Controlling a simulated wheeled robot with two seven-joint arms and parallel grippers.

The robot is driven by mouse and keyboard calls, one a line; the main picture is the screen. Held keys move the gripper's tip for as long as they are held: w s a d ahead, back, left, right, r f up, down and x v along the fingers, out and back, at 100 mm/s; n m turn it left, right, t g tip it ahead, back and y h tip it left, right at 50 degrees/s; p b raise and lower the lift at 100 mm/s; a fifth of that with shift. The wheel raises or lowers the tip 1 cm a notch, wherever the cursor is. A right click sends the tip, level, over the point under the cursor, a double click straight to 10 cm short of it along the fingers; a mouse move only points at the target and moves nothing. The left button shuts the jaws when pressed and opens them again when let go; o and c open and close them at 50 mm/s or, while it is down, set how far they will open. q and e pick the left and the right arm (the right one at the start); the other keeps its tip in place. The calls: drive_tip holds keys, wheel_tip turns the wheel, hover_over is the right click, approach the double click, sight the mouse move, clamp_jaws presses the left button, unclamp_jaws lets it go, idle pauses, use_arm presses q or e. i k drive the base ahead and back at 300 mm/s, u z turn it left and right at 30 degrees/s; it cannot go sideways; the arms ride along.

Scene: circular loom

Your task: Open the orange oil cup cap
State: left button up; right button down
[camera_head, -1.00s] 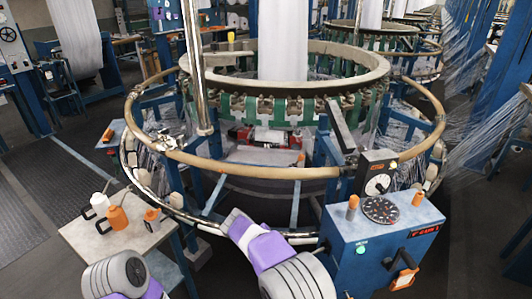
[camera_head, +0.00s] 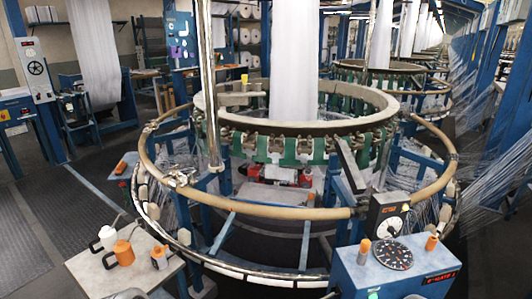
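Several orange things show, and I cannot tell which is the oil cup cap. Two upright orange cylinders, left (camera_head: 364,250) and right (camera_head: 431,242), stand on the blue control box (camera_head: 350,285), one on each side of its round dial. A small orange piece (camera_head: 311,200) sits on the loom's lower ring.
The circular loom (camera_head: 260,208) with its tan ring fills the middle. A white bottle (camera_head: 107,238) stands beside the orange container. A gauge box (camera_head: 388,212) rises behind the dial. Open floor (camera_head: 40,220) lies left.

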sight(158, 252)
drive_tip(key=u, duration=0.45)
drive_tip(key=k, duration=0.5)
drive_tip(key=u, duration=1.35)
drive_tip(key=i, duration=1.6)
drive_tip(key=z, duration=0.6)
